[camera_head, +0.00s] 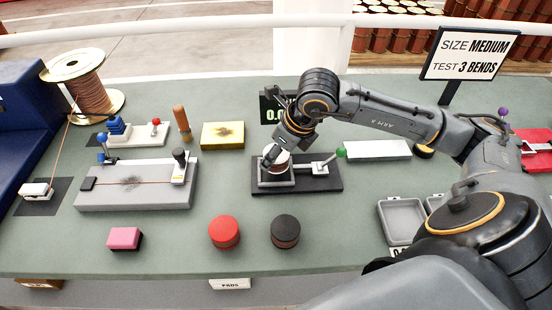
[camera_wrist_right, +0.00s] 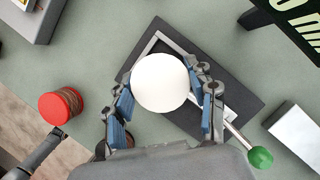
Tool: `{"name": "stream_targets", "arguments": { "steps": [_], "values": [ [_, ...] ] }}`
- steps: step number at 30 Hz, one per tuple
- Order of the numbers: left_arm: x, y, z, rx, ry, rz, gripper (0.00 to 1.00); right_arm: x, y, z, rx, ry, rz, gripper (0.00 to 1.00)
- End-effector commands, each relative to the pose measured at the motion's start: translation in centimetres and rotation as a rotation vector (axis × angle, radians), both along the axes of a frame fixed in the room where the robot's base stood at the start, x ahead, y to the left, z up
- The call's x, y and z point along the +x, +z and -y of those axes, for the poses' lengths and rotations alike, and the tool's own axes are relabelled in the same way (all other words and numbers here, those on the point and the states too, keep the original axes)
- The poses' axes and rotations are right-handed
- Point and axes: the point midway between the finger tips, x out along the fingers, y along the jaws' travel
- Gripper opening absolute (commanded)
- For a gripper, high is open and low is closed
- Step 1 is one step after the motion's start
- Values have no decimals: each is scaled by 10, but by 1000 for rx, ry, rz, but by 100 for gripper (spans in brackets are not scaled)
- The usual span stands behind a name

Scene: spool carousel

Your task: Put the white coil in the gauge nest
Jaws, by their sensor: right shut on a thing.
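The white coil (camera_wrist_right: 160,82) shows its round white top in the right wrist view. In the head view the coil (camera_head: 278,160) shows beneath my right gripper (camera_head: 277,152), with brown winding at its side. My right gripper (camera_wrist_right: 165,105) is shut on it, with one blue-padded finger at each side. The gauge nest (camera_head: 318,185) is a grey frame on a dark plate with a green-knobbed lever. The coil is over the frame; I cannot tell whether it rests in it. My left gripper is not in view.
A red coil (camera_head: 224,232) and a black coil (camera_head: 285,231) stand in front of the gauge. A pink block (camera_head: 125,238) lies at the front left. A yellow pad (camera_head: 222,135) lies behind. A grey tray (camera_head: 403,222) is at the right. The bench front centre is otherwise clear.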

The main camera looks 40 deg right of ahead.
Motion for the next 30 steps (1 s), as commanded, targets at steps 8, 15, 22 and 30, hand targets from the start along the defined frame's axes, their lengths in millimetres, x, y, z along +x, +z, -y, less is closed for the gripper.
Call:
{"name": "stream_targets", "arguments": {
  "steps": [8,15,22,30],
  "values": [
    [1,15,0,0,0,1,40,1,-30,-1,1,1,0,12],
    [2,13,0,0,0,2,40,1,-31,-1,1,1,2,12],
    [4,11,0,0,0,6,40,1,-33,-1,1,1,0,79],
    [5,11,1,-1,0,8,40,0,-33,-1,1,1,0,79]
  ]
}}
